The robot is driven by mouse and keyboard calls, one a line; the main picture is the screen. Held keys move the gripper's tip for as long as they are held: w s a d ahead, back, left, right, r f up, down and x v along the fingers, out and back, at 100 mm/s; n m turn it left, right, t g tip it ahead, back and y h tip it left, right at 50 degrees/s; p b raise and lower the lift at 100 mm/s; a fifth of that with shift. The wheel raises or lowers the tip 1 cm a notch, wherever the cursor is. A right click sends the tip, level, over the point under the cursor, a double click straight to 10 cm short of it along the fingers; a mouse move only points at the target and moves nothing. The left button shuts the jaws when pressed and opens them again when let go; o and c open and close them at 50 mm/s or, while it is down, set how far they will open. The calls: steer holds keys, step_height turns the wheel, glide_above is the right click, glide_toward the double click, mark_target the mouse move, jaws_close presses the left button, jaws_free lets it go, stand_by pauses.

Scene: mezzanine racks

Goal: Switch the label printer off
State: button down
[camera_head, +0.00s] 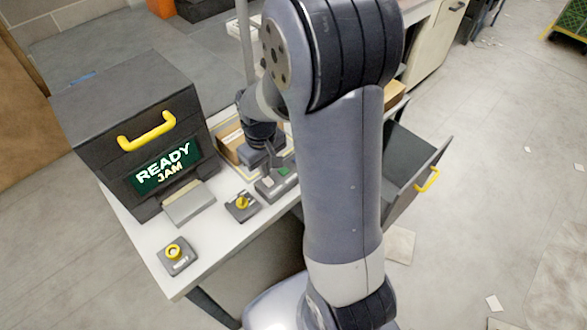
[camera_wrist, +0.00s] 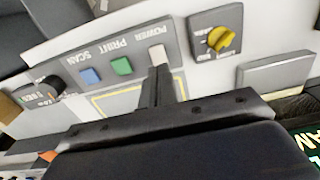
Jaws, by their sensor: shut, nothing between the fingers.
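The label printer (camera_head: 95,110) is a dark grey box with a yellow handle. Its green screen (camera_head: 167,165) reads READY and JAM. A grey button panel (camera_head: 268,192) lies on the white table beside it. In the wrist view the panel (camera_wrist: 103,89) shows upside-down labels POWER, PRINT and SCAN. A pale switch (camera_wrist: 156,54) sits by POWER, a green button (camera_wrist: 121,66) by PRINT, and a blue button (camera_wrist: 90,76) by SCAN. My gripper (camera_wrist: 160,72) is shut and empty, its tips right at the pale switch; I cannot tell whether they touch.
A yellow knob box (camera_head: 241,205) sits beside the panel, also in the wrist view (camera_wrist: 218,38). Another yellow knob box (camera_head: 176,257) stands near the table's front corner. A dark knob (camera_wrist: 42,93) lies beyond SCAN. An open drawer (camera_head: 412,170) juts out at right.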

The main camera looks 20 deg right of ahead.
steer(key=shift+f+b, duration=0.9)
steer(key=shift+f, duration=0.15)
stand_by(0.8)
steer(key=shift+r, duration=0.15)
step_height(320, 180, up, 7)
steer(key=p, duration=0.5)
steer(key=shift+p, duration=0.3)
steer(key=shift+f, duration=0.25)
step_height(320, 180, down, 7)
steer(key=b, duration=0.5)
steer(key=shift+b, duration=0.3)
steer(key=shift+r, duration=0.2)
